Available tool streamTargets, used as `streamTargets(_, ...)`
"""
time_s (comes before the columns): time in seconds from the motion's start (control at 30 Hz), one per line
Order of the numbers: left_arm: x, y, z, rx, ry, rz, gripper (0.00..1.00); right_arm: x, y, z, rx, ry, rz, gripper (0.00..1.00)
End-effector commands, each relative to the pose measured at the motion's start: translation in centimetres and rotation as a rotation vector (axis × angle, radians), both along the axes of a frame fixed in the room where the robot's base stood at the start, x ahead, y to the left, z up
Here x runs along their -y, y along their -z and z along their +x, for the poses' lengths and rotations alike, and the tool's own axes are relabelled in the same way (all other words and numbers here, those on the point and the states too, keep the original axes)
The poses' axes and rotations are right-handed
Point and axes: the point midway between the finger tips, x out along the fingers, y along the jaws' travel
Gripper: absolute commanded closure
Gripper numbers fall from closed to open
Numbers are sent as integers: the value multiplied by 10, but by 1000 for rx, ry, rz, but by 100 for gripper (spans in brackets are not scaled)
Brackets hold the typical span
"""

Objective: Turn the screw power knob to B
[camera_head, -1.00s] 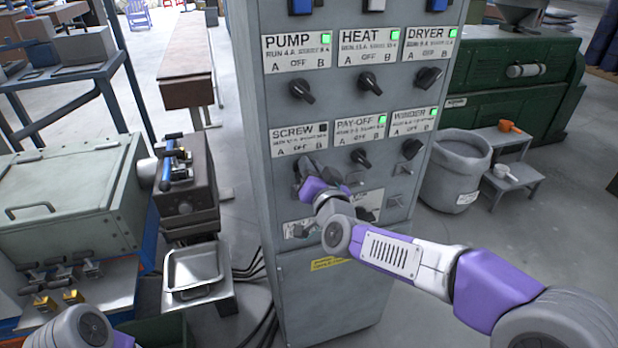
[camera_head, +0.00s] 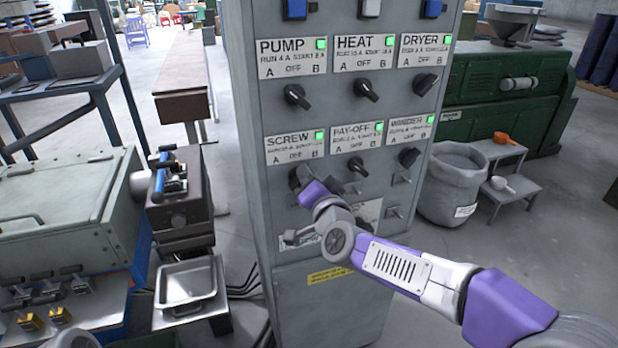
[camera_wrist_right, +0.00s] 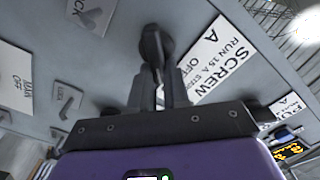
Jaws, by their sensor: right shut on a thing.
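The grey control cabinet (camera_head: 245,215) stands in the middle of the head view. Its SCREW label (camera_head: 295,146) carries A, OFF and B, with a lit green lamp (camera_head: 319,136). The label also shows in the wrist view (camera_wrist_right: 222,70). The black screw knob (camera_wrist_right: 153,42) sits below this label, mostly covered in the head view by my right gripper (camera_head: 303,180). In the wrist view my right gripper (camera_wrist_right: 160,88) is shut on the knob. The knob's exact pointing is hard to tell. My left gripper is not in view.
The pump knob (camera_head: 297,96) is above, and the pay-off knob (camera_head: 355,164) is close to the right of my gripper. Lower switches (camera_head: 300,238) sit beneath my wrist. A metal tray (camera_head: 186,285) is left of the cabinet; a grey bin (camera_head: 452,185) stands right.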

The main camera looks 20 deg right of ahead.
Motion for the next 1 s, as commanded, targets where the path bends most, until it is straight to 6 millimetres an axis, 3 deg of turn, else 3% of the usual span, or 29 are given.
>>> streamTargets(0.03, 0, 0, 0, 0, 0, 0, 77, 1, -3, 0, 8, 2, 5, 83)
streamTargets(0.2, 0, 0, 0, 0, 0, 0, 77, 1, -2, 0, 5, 2, 3, 58)
streamTargets(0.57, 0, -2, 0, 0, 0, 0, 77, 1, -2, -6, 3, 0, 2, 58)
streamTargets(1.0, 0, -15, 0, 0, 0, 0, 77, 3, -3, -67, 5, 1, 2, 58)
